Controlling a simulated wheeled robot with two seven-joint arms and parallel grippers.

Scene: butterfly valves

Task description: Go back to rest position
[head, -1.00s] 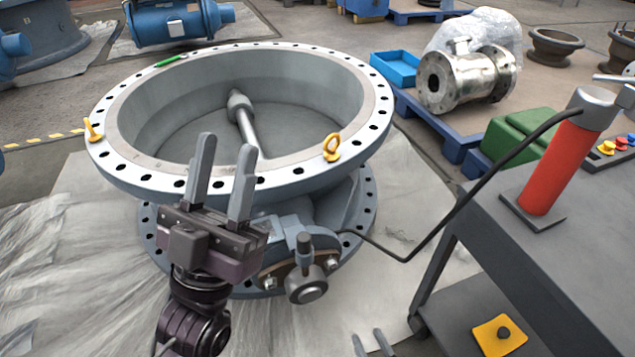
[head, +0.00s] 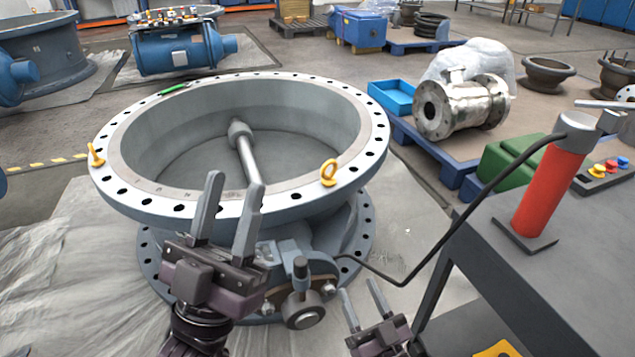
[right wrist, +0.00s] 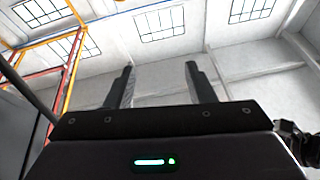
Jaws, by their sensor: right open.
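My left gripper (head: 228,218) is open and empty. It points up in front of the large grey butterfly valve (head: 240,190), its fingers overlapping the valve's near rim in the head view. I cannot tell whether they touch it. My right gripper (head: 362,302) is at the bottom centre of the head view, right of the valve's lower flange, with its fingers pointing up. In the right wrist view its two fingers (right wrist: 160,88) are apart with nothing between them, against the walls and windows of the hall.
A dark cart (head: 540,280) stands at the right, bearing a red cylinder pump (head: 548,190). A black hose (head: 470,215) runs from the pump to the valve. Yellow eyebolts (head: 328,172) stick up from the rim. A blue pallet (head: 430,150) holds a metal valve (head: 462,107).

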